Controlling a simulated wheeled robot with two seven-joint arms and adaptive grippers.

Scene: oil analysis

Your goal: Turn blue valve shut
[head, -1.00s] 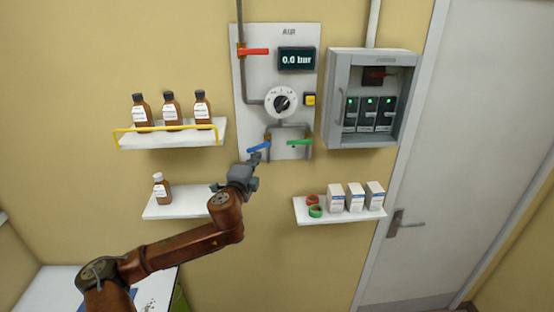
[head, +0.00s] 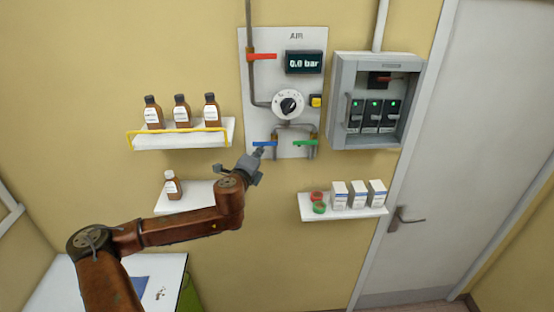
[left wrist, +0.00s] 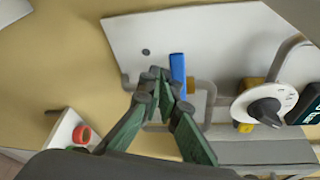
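The blue valve handle (head: 265,144) is on the lower left pipe of the white air panel (head: 262,75) and lies about horizontal in the head view. In the left wrist view the blue handle (left wrist: 178,70) shows just beside my fingertips. My left gripper (head: 260,154) is just below the handle. In the left wrist view its fingers (left wrist: 158,76) come together at the tips with nothing seen between them. I cannot tell whether they touch the handle. My right gripper is not in view.
A green handle (head: 305,143) is right of the blue one, and a red handle (head: 262,57) is above. The gauge display (head: 304,62) reads 0.0 bar. A shelf with bottles (head: 185,140) is left; a shelf with boxes (head: 343,213) is below right. An electrical cabinet (head: 377,100) hangs right.

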